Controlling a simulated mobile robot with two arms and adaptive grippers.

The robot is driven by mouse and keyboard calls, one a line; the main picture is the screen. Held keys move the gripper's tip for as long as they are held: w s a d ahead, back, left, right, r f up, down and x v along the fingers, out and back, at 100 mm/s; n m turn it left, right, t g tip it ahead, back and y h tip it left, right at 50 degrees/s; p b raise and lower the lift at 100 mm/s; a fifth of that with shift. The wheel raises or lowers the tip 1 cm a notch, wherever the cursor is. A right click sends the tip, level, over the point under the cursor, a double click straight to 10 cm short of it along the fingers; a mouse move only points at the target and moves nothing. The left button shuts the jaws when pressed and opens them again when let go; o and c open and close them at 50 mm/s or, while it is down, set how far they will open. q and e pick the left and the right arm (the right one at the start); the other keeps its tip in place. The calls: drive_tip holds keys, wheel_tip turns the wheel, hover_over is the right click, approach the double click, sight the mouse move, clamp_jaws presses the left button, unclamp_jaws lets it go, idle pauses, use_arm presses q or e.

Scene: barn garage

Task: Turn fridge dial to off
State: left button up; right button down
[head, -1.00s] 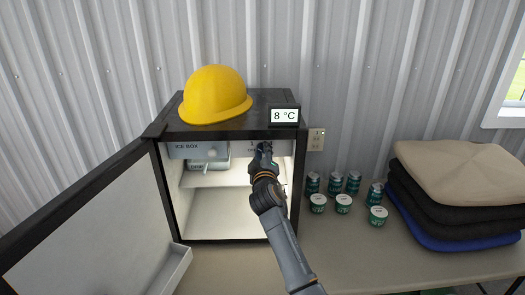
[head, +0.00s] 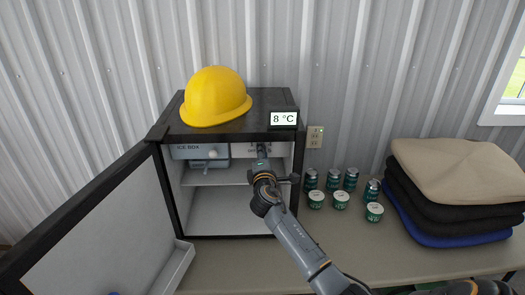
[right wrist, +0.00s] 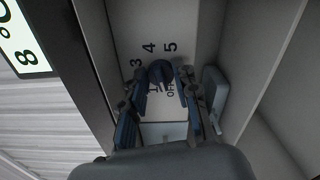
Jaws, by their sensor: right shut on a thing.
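The small black fridge (head: 272,104) stands on the bench with its door (head: 95,222) swung open to the left. The dial (right wrist: 160,72) is dark and round, on a white panel marked 3, 4, 5, 1 and OFF in the right wrist view. My right gripper (right wrist: 161,82) is shut on the dial, with a finger on either side. In the head view, my right gripper (head: 262,152) reaches up under the fridge's top edge and hides the dial. I cannot tell which mark the dial points at.
A yellow hard hat (head: 216,97) and an 8 °C display (head: 284,119) sit on top of the fridge. The ice box (head: 190,152) is left of my gripper. Several cans and tubs (head: 340,200) and folded cloths (head: 455,190) lie to the right.

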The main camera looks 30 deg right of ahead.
drive_tip(key=shift+n, duration=0.6)
drive_tip(key=shift+n+p, duration=0.3)
drive_tip(key=c, duration=1)
unclamp_jaws()
drive_tip(key=shift+c, duration=0.2)
drive_tip(key=shift+s, duration=0.1)
drive_tip(key=v, duration=1.1)
drive_tip(key=shift+s+a, duration=0.2)
drive_tip(key=shift+s, duration=0.15)
